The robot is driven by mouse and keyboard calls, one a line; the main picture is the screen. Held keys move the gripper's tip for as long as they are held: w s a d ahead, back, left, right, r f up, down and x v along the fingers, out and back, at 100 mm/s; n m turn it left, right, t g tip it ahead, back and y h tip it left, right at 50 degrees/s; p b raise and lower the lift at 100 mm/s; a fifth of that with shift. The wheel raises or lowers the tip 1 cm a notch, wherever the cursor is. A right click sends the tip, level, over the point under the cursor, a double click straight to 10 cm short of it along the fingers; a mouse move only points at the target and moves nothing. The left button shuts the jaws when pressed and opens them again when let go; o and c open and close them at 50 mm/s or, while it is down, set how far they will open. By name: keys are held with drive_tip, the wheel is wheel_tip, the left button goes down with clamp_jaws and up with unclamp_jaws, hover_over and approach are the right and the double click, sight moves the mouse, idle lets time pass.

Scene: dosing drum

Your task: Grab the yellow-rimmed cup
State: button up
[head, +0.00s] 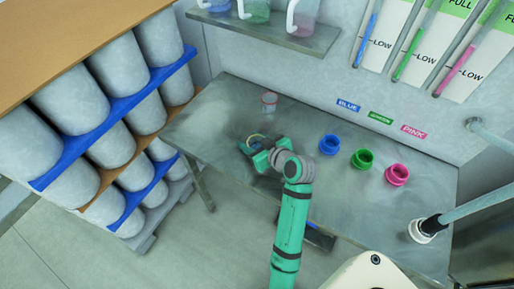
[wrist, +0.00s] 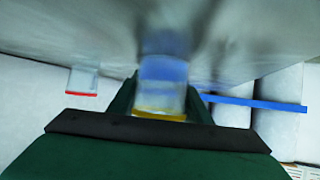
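The yellow-rimmed cup (wrist: 162,92) is clear with a bluish tint and shows in the middle of the wrist view, its yellow rim toward the camera. My gripper (wrist: 161,100) has one green finger on each side of it. The fingers are spread about as wide as the cup; whether they press on it cannot be told. In the head view, my gripper (head: 257,152) is low over the metal table, and the cup's yellow rim (head: 257,138) shows just beyond it, partly hidden by the fingers.
A clear red-rimmed cup (head: 269,102) stands farther back on the table (head: 225,115); it also shows in the wrist view (wrist: 83,82). Blue (head: 330,144), green (head: 362,159) and pink (head: 397,174) rings sit to the right. A rack of grey drums (head: 71,102) stands at left.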

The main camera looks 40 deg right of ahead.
drive_tip(key=shift+c, duration=0.8)
drive_tip(key=shift+r, duration=0.15)
